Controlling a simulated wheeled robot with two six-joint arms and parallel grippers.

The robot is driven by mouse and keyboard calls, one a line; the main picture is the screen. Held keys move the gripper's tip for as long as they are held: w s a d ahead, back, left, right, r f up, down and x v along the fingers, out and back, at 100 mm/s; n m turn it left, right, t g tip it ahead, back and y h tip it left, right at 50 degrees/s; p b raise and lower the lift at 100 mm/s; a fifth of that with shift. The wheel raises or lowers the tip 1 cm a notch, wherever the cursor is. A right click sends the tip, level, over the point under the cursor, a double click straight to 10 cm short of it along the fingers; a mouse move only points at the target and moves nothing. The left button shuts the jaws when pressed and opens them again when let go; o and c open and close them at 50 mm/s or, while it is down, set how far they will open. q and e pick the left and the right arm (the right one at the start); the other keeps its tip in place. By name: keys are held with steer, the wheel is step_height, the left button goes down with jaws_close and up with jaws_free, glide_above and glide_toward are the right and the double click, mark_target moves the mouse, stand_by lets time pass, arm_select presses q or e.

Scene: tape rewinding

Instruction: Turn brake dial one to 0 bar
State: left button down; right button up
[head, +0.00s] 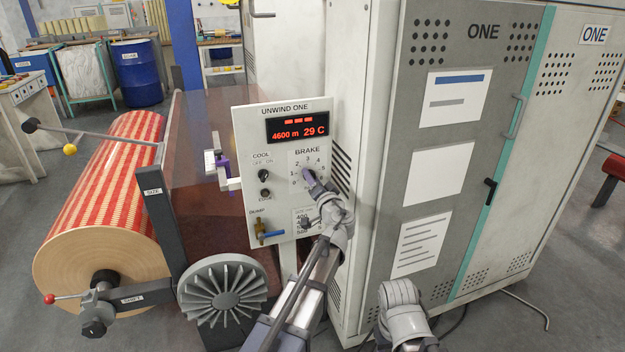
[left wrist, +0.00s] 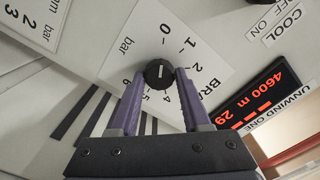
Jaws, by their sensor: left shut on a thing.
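The brake dial (left wrist: 158,73) is a small black round knob with a short white line on its face. It sits inside a printed bar scale from 0 to 6 on a white plate (left wrist: 120,48). The line runs along the 0-to-4 direction; I cannot tell which end is the pointer. My left gripper (left wrist: 160,76) is shut on the dial, one purple finger on each side. In the head view my left gripper (head: 309,178) reaches up to the BRAKE scale on the UNWIND ONE panel (head: 284,142) and hides the dial. My right gripper is out of view.
The panel also carries a red display (head: 297,127) reading 4600 m and 29 C, a COOL switch (head: 264,174) and a DUMP valve with a blue handle (head: 270,234). A grey cabinet (head: 445,190) stands right. A red-striped roll (head: 105,195) lies left.

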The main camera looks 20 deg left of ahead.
arm_select(q)
steer(key=shift+c, duration=1.9)
jaws_free()
steer(key=v, duration=0.8)
